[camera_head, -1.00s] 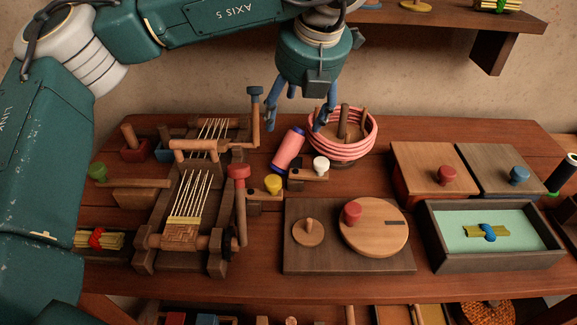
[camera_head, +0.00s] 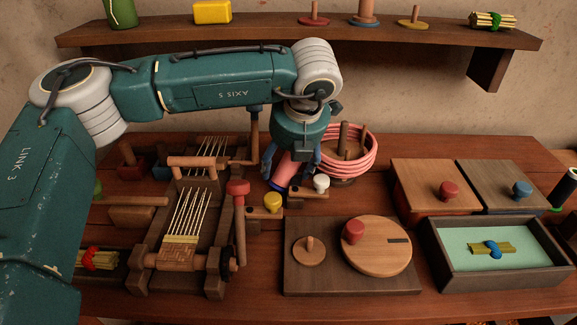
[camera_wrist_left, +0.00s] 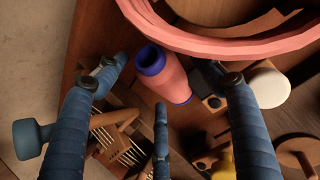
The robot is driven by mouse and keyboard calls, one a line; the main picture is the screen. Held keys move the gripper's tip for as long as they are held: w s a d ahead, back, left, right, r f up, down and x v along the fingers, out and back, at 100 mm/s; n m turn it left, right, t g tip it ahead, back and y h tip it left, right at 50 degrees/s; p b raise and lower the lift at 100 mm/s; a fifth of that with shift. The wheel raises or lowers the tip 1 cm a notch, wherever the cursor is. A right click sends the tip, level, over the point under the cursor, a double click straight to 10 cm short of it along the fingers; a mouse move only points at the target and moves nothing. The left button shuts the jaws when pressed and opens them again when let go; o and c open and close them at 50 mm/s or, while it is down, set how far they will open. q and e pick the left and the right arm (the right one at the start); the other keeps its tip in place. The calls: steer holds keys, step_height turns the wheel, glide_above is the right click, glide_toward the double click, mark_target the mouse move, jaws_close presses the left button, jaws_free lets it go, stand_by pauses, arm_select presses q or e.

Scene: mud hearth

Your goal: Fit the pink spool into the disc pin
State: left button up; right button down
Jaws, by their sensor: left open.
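The pink spool (camera_head: 285,171) has dark blue ends and lies tilted on the table between the loom and the pink coil; my gripper partly covers it. In the left wrist view the pink spool (camera_wrist_left: 168,79) lies between my spread fingers, with its blue end facing the camera. My left gripper (camera_head: 291,168) is open above the spool, fingers on either side; no clear contact shows. It also shows open in the left wrist view (camera_wrist_left: 160,84). A small wooden disc with an upright pin (camera_head: 309,250) sits on the dark board (camera_head: 330,282), bare. My right gripper is out of view.
A pink coil (camera_head: 362,158) stands close right of the gripper. The loom (camera_head: 190,220) is at left, with a red-knobbed post (camera_head: 238,188). Yellow (camera_head: 272,201) and white (camera_head: 321,183) knobs stand near the spool. A shelf above holds red (camera_head: 313,20) and yellow (camera_head: 414,24) discs with pins.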

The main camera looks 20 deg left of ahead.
arm_select(q)
steer(key=shift+f, duration=0.15)
steer(key=c, duration=1.4)
